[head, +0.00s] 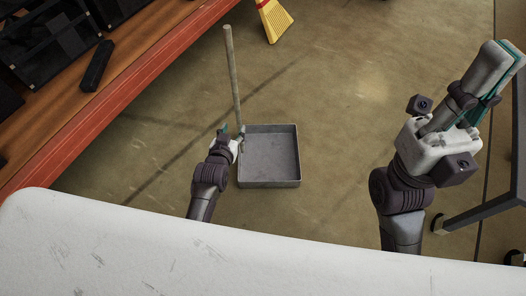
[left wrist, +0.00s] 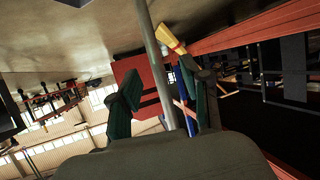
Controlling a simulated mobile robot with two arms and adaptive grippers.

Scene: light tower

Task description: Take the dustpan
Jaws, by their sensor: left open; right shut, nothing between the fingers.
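The dustpan is a grey open pan (head: 270,160) on the floor with a long upright handle (head: 232,75) rising at its left side. My left gripper (head: 234,138) is open around the lower part of this handle, beside the pan's left wall. In the left wrist view the handle (left wrist: 152,50) runs between the two spread fingers, nearer the right one; I cannot tell whether either touches it. The pan is not seen there. My right gripper (head: 490,85) is raised at the right, away from the dustpan, shut and empty.
A yellow broom head (head: 273,20) stands on the floor beyond the dustpan, and also shows in the left wrist view (left wrist: 171,40). A shelf with an orange-red edge (head: 130,85) runs along the left. A dark metal frame (head: 480,212) stands at right. The floor around the pan is clear.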

